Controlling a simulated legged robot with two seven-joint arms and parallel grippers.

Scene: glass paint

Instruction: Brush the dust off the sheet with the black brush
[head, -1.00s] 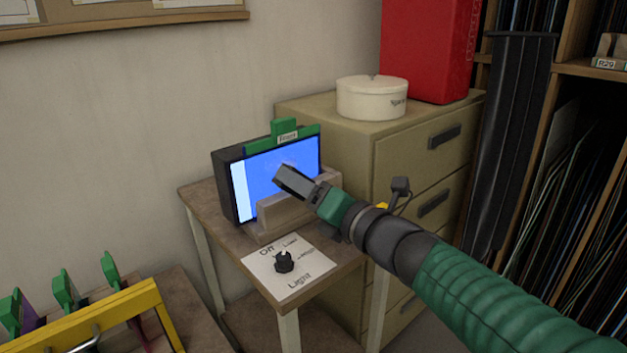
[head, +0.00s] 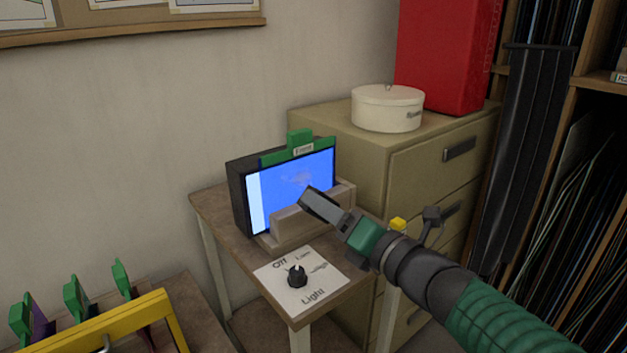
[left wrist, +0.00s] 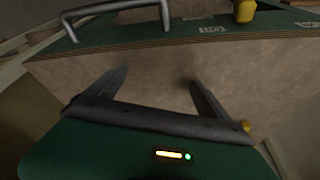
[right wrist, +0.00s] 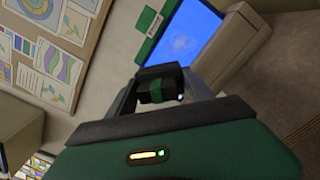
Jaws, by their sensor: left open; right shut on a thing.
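The blue sheet (head: 275,205) stands upright, lit from behind, with a green labelled clip on its top edge. A pale smudge, which looks like dust (head: 297,180), lies on its upper middle. In the right wrist view, the sheet (right wrist: 183,38) is beyond the gripper. My right gripper (head: 318,204) is in front of the sheet's lower right part; contact cannot be told. It is shut on the black brush (right wrist: 158,84), which has a green band. The bristles are not clear. My left gripper (left wrist: 158,76) is open and empty, outside the head view.
A wooden ledge (head: 310,220) fronts the sheet. A light knob (head: 297,276) sits on a white plate nearby. A cabinet (head: 425,160) stands right behind. A yellow-framed rack (head: 100,330) is at lower left. A green-edged board with a handle (left wrist: 115,8) is ahead of my left gripper.

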